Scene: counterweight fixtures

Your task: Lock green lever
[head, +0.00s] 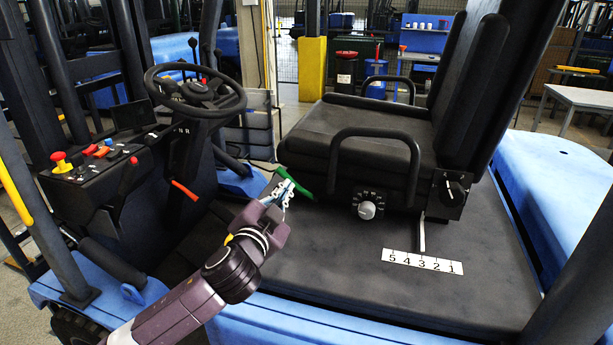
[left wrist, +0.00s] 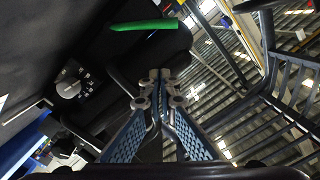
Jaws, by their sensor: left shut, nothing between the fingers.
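The green lever (head: 304,191) is at the lower front of the black seat, just beyond my left gripper. In the left wrist view the green lever (left wrist: 145,25) lies nearly level near the top, ahead of the fingertips. A visible gap separates them in that view. My left gripper (head: 284,188) reaches in from the lower left with its fingers together and nothing between them. In the left wrist view its blue fingers (left wrist: 158,88) meet at the tips. Part of the green lever is hidden behind the fingers in the head view. My right gripper is not in view.
The black seat (head: 375,125) has a grey knob (head: 366,210) on its base and a second dial (head: 453,189) at right. A numbered strip (head: 422,262) lies on the dark deck. The steering wheel (head: 195,92) and console with red-orange controls (head: 97,151) stand at left.

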